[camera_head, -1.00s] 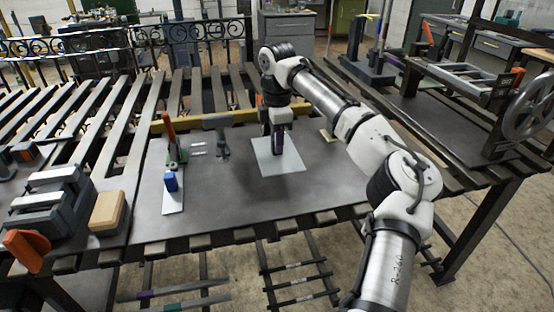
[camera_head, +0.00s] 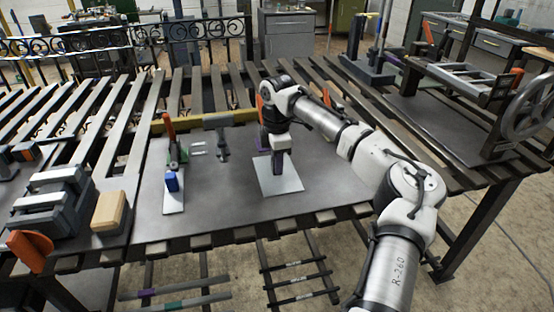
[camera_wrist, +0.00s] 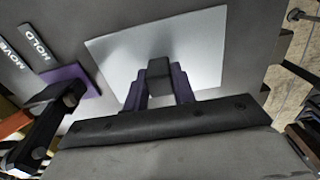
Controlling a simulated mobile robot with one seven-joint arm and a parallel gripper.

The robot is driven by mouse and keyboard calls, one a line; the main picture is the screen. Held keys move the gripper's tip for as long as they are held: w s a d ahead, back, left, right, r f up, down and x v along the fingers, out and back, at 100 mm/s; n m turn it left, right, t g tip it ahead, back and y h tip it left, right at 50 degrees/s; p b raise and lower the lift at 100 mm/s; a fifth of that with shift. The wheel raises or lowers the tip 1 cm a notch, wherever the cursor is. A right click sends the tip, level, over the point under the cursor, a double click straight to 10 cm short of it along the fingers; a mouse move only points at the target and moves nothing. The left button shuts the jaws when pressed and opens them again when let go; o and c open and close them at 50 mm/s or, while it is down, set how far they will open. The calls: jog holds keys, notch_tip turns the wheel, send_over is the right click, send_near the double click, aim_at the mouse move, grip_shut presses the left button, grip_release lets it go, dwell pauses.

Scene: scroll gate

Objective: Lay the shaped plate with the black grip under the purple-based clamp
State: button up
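The shaped plate (camera_head: 280,185) is a flat silver sheet near the front of the grey bench top. In the wrist view the plate (camera_wrist: 205,50) carries a black block-like grip (camera_wrist: 159,77). My gripper (camera_head: 278,170) points down over it; in the wrist view its fingers (camera_wrist: 160,90) are closed on both sides of the grip. I cannot tell whether the plate touches the bench. The purple-based clamp (camera_wrist: 75,78) stands left of the plate in the wrist view, with a black arm over its purple base. In the head view it is mostly hidden behind my arm.
Another clamp with a red handle and green part (camera_head: 175,155) stands left, by a strip with a blue block (camera_head: 171,182). A grey clamp (camera_head: 222,145) stands between. HOLD and MOVE labels (camera_wrist: 38,40) lie beside the purple base. A wooden block (camera_head: 108,210) is at left.

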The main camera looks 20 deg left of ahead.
jog(key=o, duration=0.4)
jog(key=shift+r, duration=0.1)
notch_tip(320, 180, up, 12)
jog(key=shift+r+b, duration=0.1)
jog(key=shift+b, duration=0.55)
